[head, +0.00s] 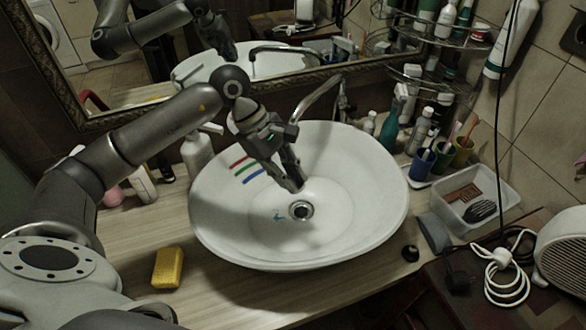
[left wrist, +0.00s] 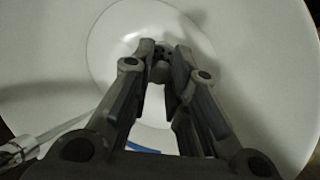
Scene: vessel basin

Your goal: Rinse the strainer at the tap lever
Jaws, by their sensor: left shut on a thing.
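My left gripper (head: 294,184) reaches down into the white basin (head: 375,185), just above the round metal drain (head: 301,210). In the left wrist view its two fingertips (left wrist: 161,66) are close together on a small grey knob (left wrist: 160,73). A round piece with dark holes, the strainer (left wrist: 162,51), shows just past the knob. Whether the strainer sits in the drain or is clear of it I cannot tell. The curved tap (head: 316,103) stands at the basin's back edge, behind my gripper; its lever is hard to make out. My right gripper is not in view.
A yellow sponge (head: 167,268) lies on the wooden counter (head: 215,292) at front left. A soap bottle (head: 197,155) stands left of the basin. Cups (head: 421,163), bottles and a clear tray (head: 503,193) crowd the right. A framed mirror (head: 225,60) is behind.

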